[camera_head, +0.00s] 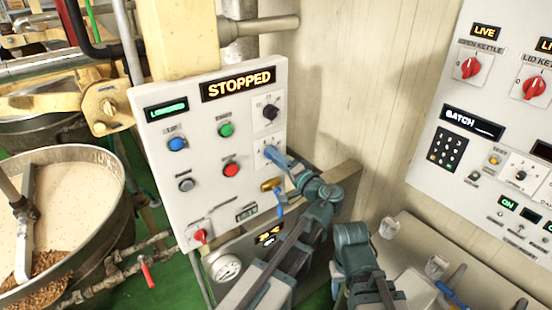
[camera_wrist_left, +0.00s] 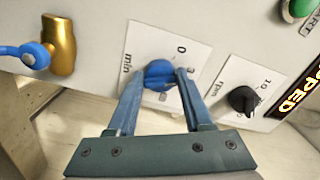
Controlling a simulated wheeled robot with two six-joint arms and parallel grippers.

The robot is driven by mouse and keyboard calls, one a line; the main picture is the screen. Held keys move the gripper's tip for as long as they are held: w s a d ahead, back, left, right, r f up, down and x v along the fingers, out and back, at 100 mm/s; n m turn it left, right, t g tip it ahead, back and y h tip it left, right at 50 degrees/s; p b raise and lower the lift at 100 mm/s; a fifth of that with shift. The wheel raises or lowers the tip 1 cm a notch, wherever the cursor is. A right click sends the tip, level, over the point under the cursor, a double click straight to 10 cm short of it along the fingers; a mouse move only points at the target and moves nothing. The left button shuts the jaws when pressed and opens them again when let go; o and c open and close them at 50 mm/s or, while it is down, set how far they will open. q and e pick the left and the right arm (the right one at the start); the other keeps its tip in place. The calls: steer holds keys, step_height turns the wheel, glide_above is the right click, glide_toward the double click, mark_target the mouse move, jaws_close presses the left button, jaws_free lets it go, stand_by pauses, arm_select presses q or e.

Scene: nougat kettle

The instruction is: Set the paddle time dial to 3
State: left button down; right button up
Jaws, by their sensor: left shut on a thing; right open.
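The paddle time dial is a blue knob (camera_wrist_left: 158,75) on a white plate marked "min" and 0, in the left wrist view. My left gripper (camera_wrist_left: 159,76) is shut on this knob, with one finger on each side. In the head view, my left gripper (camera_head: 274,153) reaches the dial's white plate (camera_head: 262,146) on the light grey panel and covers most of it. The knob's pointer and most scale numbers cannot be read. My right gripper (camera_head: 350,236) is open, lower and to the right, away from the panel; its fingers are hard to make out.
A black rpm dial (camera_head: 271,112) sits just above the time dial; a brass fitting (camera_head: 270,184) with a blue handle is just below. Green, blue, red and grey buttons lie left. The display (camera_head: 238,84) reads STOPPED. A second panel (camera_head: 458,95) stands at right.

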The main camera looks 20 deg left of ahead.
arm_select(q)
steer(key=shift+f, duration=0.1)
steer(key=shift+c, duration=1.6)
jaws_free()
